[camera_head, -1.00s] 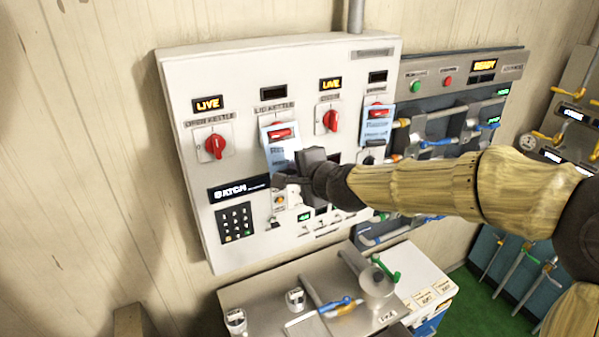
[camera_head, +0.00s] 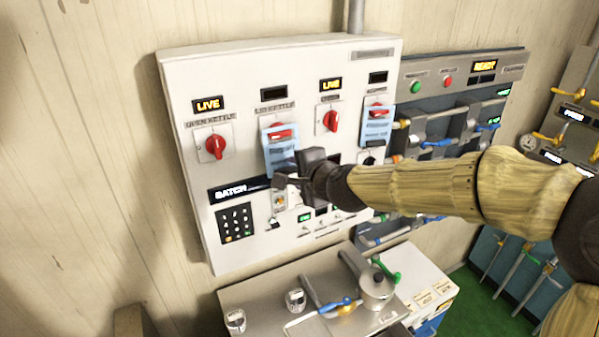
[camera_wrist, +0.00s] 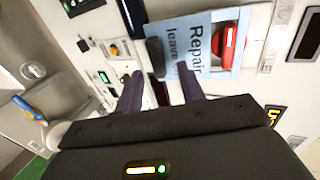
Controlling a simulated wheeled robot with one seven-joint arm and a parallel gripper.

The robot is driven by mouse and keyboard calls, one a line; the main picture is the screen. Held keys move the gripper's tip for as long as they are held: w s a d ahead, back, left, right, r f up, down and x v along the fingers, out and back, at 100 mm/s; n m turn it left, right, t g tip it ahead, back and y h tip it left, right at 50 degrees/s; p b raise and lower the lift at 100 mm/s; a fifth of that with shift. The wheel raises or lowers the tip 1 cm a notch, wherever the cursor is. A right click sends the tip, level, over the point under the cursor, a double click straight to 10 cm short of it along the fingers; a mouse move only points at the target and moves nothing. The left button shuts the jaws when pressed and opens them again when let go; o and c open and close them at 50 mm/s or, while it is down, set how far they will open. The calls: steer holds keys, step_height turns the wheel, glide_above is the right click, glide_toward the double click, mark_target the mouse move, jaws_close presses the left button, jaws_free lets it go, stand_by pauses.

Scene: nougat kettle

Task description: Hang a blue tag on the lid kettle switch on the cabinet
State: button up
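A blue tag (camera_head: 281,153) hangs at the lid kettle switch (camera_head: 281,132) on the white cabinet (camera_head: 185,110). The red switch handle shows at the tag's upper part. In the wrist view the tag (camera_wrist: 195,35) lies just beyond my fingers, its printing sideways, with the red handle (camera_wrist: 228,42) at its right end. My gripper (camera_head: 284,180) is in front of the tag's lower end and hides part of it. In the wrist view my gripper's (camera_wrist: 160,72) two fingers stand apart, with nothing visibly clamped between them.
A second blue tag (camera_head: 376,129) is on the rightmost switch. Red switches without tags are the open kettle switch (camera_head: 215,146) and the third switch (camera_head: 332,119). A keypad (camera_head: 236,223) is below left. A steel counter (camera_head: 262,292) with a metal pot (camera_head: 376,284) stands below.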

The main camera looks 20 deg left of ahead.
steer(key=p+v, duration=0.2)
steer(key=v, duration=1.5)
steer(key=shift+d, duration=0.2)
stand_by(1.3)
